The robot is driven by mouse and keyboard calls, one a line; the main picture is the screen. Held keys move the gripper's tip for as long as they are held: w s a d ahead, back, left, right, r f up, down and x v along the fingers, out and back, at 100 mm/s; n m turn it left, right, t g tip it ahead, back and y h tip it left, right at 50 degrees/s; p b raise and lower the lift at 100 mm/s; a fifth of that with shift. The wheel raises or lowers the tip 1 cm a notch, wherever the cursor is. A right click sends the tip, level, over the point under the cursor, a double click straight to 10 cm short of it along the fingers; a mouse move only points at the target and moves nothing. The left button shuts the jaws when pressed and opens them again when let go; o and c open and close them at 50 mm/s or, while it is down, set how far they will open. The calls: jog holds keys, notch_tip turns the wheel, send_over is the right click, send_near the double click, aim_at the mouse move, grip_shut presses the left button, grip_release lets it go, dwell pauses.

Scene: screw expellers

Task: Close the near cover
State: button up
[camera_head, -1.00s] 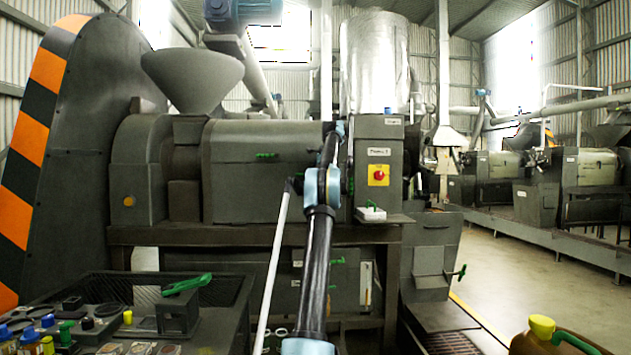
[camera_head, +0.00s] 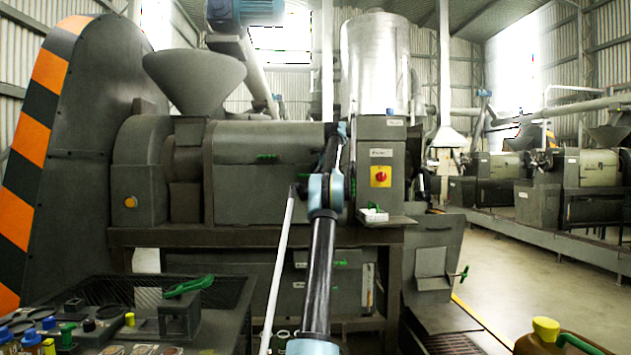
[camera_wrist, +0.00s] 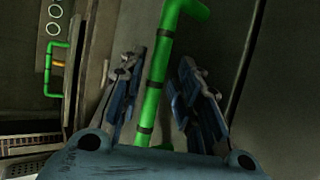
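The near machine's grey curved cover (camera_head: 268,143) lies over the press body in the head view, with a small green handle (camera_head: 266,157) on its front. It looks lowered, but I cannot see whether it is fully seated. In the wrist view, a green bar (camera_wrist: 154,85) with black bands runs between the blue fingers of my gripper (camera_wrist: 157,100). The fingers are apart, with a visible gap on each side of the bar. I cannot tell which part the bar belongs to. In the head view, my arm hides the gripper.
A grey control box (camera_head: 380,160) with a red knob stands right of the cover. A cone hopper (camera_head: 194,80) rises at the left. A cluttered tray (camera_head: 235,290) is in the left foreground, a jug (camera_head: 550,338) at lower right. Open floor (camera_head: 510,260) lies to the right.

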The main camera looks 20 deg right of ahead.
jog(key=shift+s+r, duration=0.1)
jog(key=shift+v, duration=1.3)
jog(key=s+d, duration=0.4)
jog(key=s, duration=0.7)
jog(key=shift+d, duration=0.25)
jog(key=shift+s, duration=0.1)
